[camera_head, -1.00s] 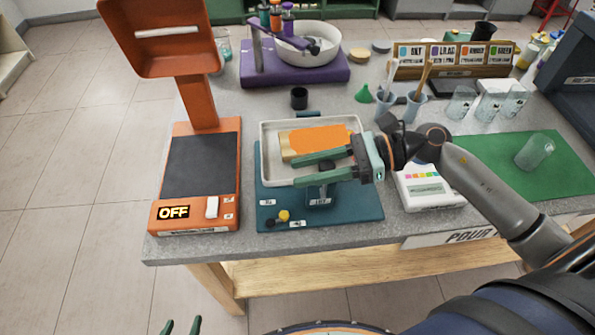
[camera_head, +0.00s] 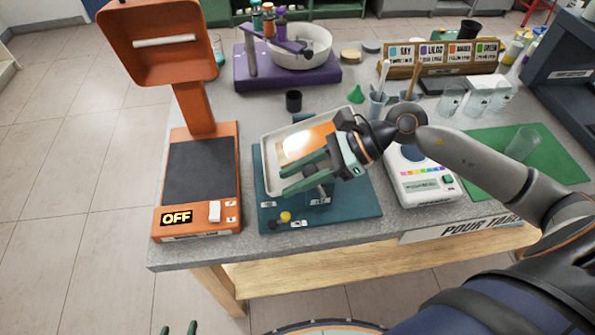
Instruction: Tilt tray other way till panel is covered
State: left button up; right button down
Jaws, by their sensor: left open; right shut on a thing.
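The pale tray (camera_head: 268,165) sits over the teal base mat (camera_head: 355,205) in the middle of the bench. It looks tilted, with its right side higher than its left. The panel (camera_head: 322,133) lies inside; its right part is orange. A bright white glare sits on its left part, so I cannot tell whether that end is coated. My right gripper (camera_head: 285,180) is shut at the tray's front side, around what looks like its dark handle; its fingers hide the tray's front right. My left gripper (camera_head: 179,329) is open and empty at the bottom edge, low in front of the bench.
An orange stand (camera_head: 180,205) reading OFF is left of the mat. A white device (camera_head: 425,185) stands close on the right, under my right arm. A green mat (camera_head: 485,180) is further right.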

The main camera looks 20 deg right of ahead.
jog(key=shift+a+f, duration=0.1)
dwell(0.4)
jog(key=c, duration=0.5)
grip_release()
jog(key=shift+c, duration=0.2)
jog(key=b+v, duration=0.2)
jog(key=v, duration=0.8)
jog(key=shift+v, duration=1.25)
jog(key=shift+a, duration=0.1)
